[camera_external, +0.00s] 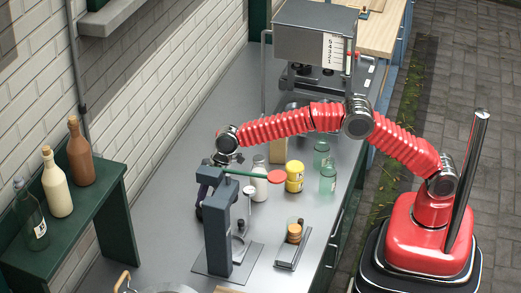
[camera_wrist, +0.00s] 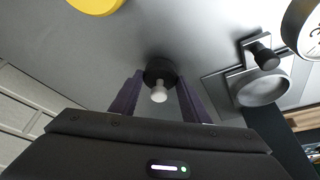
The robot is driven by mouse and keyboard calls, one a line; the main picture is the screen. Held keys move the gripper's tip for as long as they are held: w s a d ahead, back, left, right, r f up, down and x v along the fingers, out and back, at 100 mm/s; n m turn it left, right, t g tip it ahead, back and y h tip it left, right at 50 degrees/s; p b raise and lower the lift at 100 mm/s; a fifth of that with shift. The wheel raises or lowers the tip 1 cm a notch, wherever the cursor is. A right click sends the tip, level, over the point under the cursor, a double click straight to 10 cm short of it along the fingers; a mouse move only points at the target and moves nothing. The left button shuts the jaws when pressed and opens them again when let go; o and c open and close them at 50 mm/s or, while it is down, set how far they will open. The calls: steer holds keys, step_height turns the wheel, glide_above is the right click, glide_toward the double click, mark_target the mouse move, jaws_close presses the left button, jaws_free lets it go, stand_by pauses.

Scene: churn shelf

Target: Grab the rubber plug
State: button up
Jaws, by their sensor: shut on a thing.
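My gripper (camera_wrist: 159,78) points down over the grey worktop, and its two dark fingers are shut on a small black round piece with a pale knob, which I take as the rubber plug (camera_wrist: 161,70). In the external view my gripper (camera_external: 203,190) is behind the grey press stand, which partly hides it. The plug cannot be made out there. Whether it touches the worktop is unclear.
A grey press stand (camera_external: 217,235) with a green lever and red knob (camera_external: 276,177) stands close to my gripper. A white bottle (camera_external: 260,185), a yellow jar (camera_external: 294,176) and green glass jars (camera_external: 328,178) stand right of it. Bottles line the green shelf (camera_external: 105,200) at left.

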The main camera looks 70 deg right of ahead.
step_height(320, 180, up, 9)
steer(key=shift+r, duration=0.1)
stand_by(0.3)
stand_by(0.4)
